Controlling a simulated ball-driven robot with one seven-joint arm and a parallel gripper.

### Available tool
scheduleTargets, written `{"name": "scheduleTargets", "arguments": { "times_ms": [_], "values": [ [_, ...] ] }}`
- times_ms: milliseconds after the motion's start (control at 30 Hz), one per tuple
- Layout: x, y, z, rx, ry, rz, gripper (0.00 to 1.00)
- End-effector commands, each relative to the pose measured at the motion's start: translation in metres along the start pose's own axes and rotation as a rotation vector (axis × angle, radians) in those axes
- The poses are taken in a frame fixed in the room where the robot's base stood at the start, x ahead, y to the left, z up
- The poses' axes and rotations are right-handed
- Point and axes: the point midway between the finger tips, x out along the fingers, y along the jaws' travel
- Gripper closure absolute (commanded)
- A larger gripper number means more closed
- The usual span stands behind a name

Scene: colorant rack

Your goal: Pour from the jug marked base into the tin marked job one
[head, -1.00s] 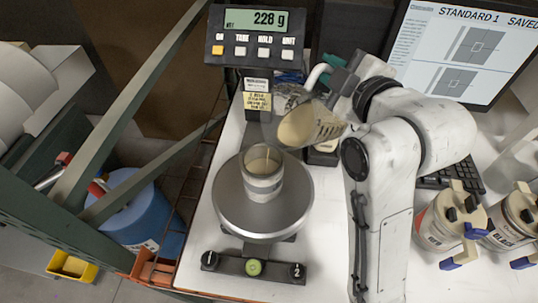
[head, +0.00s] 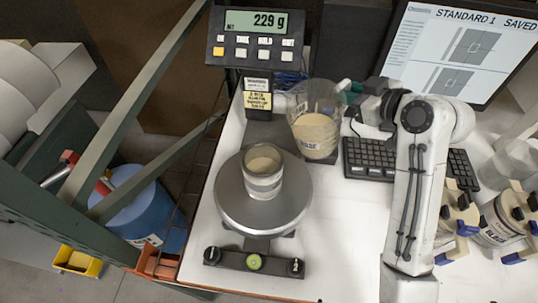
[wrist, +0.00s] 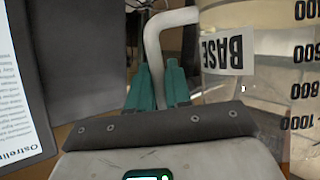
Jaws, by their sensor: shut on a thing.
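The clear jug (head: 315,133) marked base stands upright, or nearly so, behind and to the right of the scale pan, with cream liquid in its lower part. Its BASE label (wrist: 228,52) and graduations show in the wrist view. My gripper (wrist: 158,85) is shut on the jug's white handle (wrist: 153,50). In the head view the gripper (head: 352,95) is partly hidden. A tin (head: 263,175) with cream liquid in it sits upright on the round scale pan (head: 232,207). I cannot read its label.
The scale display (head: 255,22) reads 229 g. A keyboard (head: 370,160) lies right of the jug, with a monitor (head: 465,50) behind. Several lidded colorant containers (head: 500,220) stand at the right. A green rack frame (head: 140,110) is at the left.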

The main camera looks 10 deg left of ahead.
Motion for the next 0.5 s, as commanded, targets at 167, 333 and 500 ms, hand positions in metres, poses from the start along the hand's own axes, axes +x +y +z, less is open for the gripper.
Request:
{"name": "scheduleTargets", "arguments": {
  "times_ms": [167,333,500],
  "values": [
    [0.005,0.008,0.011,0.132,0.004,-0.053,1.00],
    [0.007,0.010,0.017,0.202,0.006,-0.082,1.00],
    [0.005,0.012,0.011,0.218,0.007,-0.091,1.00]
  ]
}}
